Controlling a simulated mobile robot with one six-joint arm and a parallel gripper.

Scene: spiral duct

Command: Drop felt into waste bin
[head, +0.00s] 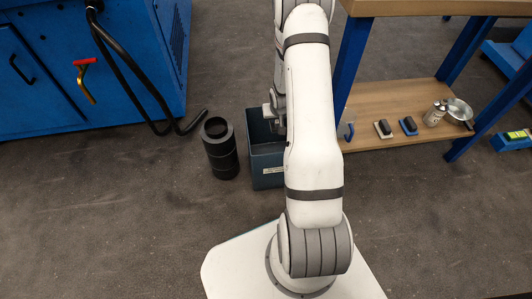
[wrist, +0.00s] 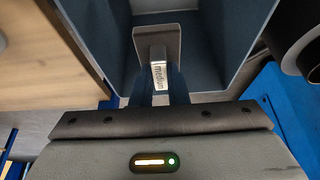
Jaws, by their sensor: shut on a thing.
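The waste bin (head: 267,168) is a dark blue-grey open box on the floor, partly hidden behind my arm in the head view. In the wrist view its inner wall (wrist: 225,45) surrounds the space beyond my fingertips. My gripper (wrist: 160,84) is shut on the felt (wrist: 158,40), a small grey piece with a pale label reading "medium". The felt is over the bin's opening, and no contact with the bin walls shows. In the head view my gripper (head: 275,118) is at the bin's top, mostly hidden by my arm; the felt is not clear there.
A black ribbed cylinder (head: 220,150) stands just left of the bin. A blue workbench (head: 356,60) with a wooden lower shelf (head: 372,100) stands to the right, holding small blocks, a can and a metal bowl. A blue cabinet (head: 60,95) with a black hose is at left.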

